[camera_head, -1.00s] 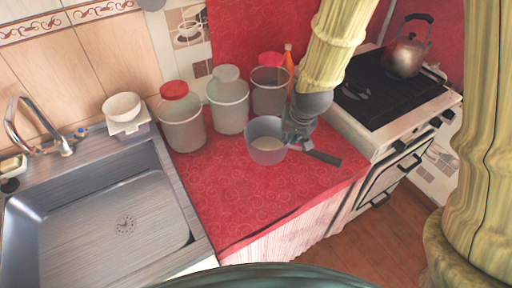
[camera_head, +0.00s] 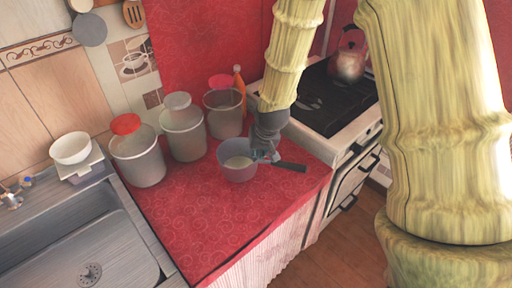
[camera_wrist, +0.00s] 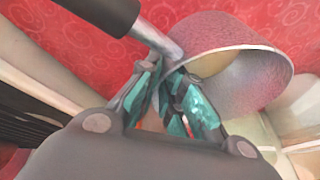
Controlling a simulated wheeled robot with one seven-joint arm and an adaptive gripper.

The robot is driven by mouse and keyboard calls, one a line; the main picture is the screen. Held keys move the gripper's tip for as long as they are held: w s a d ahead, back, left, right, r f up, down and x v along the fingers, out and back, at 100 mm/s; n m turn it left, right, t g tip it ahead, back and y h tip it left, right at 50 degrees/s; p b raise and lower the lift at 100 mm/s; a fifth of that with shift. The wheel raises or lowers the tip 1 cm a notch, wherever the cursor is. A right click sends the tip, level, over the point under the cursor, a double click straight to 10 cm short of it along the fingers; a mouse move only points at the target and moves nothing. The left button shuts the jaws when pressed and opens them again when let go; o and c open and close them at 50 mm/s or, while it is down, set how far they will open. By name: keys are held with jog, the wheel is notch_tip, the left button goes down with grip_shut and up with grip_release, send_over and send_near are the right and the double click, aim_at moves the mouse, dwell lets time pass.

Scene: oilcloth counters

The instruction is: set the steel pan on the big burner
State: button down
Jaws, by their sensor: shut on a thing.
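The steel pan (camera_head: 238,160), grey with a dark handle (camera_head: 291,166), is at the right part of the red counter, in front of the lidded containers. My gripper (camera_head: 266,155) is shut on the handle close to the pan's body. The wrist view shows my teal fingertips (camera_wrist: 175,95) around the metal root of the handle and the tilted pan (camera_wrist: 240,70) beyond. I cannot tell whether the pan's base touches the counter. The stove (camera_head: 352,118) stands to the right with a dark top; the big burner cannot be made out clearly on it.
A reddish metal kettle (camera_head: 348,62) stands at the back of the stove. Tall containers (camera_head: 138,160) and an orange bottle (camera_head: 239,80) line the counter's back. A steel sink (camera_head: 80,250) is on the left. The counter's front is clear.

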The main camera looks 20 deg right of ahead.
jog(key=shift+w+d+f+p, duration=0.35)
jog(key=shift+w+f, duration=0.3)
jog(key=shift+w, duration=0.25)
jog(key=shift+w+d+f+p, duration=0.3)
jog(key=shift+w+f, duration=0.4)
jog(key=shift+w, duration=0.15)
jog(key=shift+w+d+f+p, duration=0.35)
jog(key=shift+w+f, duration=0.3)
jog(key=shift+w, duration=0.25)
jog(key=c, duration=2)
grip_release()
jog(key=shift+f, duration=0.15)
jog(key=o, duration=0.5)
jog(key=shift+c, duration=0.2)
